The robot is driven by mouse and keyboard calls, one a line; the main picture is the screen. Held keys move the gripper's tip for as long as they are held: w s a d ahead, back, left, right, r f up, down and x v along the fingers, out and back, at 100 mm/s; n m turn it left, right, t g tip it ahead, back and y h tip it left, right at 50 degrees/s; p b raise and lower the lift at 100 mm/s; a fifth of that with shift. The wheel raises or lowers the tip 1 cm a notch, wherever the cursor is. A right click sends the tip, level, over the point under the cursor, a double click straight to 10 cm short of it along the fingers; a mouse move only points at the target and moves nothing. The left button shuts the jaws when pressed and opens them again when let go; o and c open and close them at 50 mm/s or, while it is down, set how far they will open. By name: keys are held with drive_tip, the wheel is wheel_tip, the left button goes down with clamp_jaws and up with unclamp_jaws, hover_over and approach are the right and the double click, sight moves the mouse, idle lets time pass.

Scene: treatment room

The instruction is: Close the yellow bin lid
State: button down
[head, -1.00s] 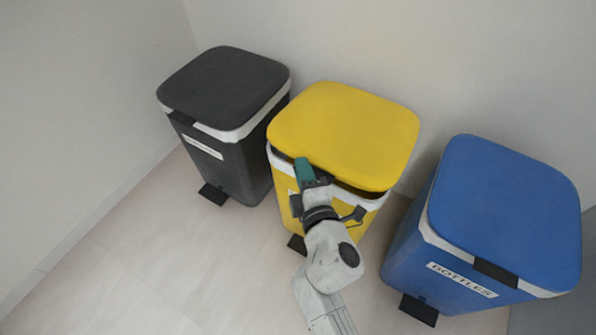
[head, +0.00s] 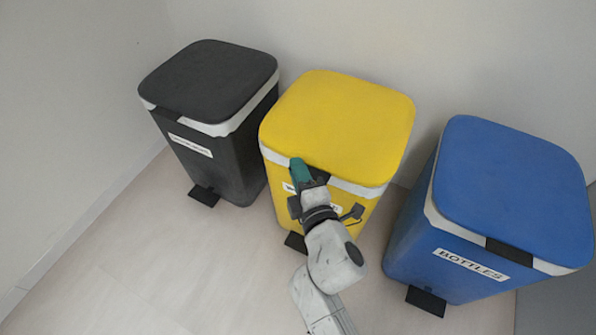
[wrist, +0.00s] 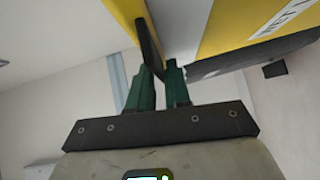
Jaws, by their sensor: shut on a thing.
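The yellow bin (head: 269,190) stands in the middle of the head view. Its yellow lid (head: 340,120) lies down on the bin's white rim, with no clear gap at the front. My gripper (head: 301,172), with green fingers, is at the lid's front edge. In the wrist view my gripper (wrist: 161,72) is shut on the dark lid tab (wrist: 148,42), one finger on each side of it. The wrist view also shows the yellow lid (wrist: 122,14) above and the labelled bin front (wrist: 235,25) beside it. My arm hides part of the bin's front.
A black bin (head: 225,165) stands close on the left, lid down. A blue bin (head: 415,245) labelled BOTTLES stands on the right, lid down. Walls rise behind. The pale floor (head: 130,260) at front left is clear.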

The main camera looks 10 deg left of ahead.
drive_tip(key=shift+d+f, duration=0.3)
drive_tip(key=shift+f, duration=0.45)
drive_tip(key=c, duration=1.3)
unclamp_jaws()
drive_tip(key=shift+w, duration=0.15)
drive_tip(key=v, duration=0.3)
drive_tip(key=p+v, duration=0.1)
drive_tip(key=v, duration=0.3)
drive_tip(key=p+v, duration=0.1)
drive_tip(key=v, duration=0.2)
drive_tip(key=shift+s+a+r, duration=0.2)
drive_tip(key=shift+s+r, duration=0.2)
drive_tip(key=shift+s, duration=0.15)
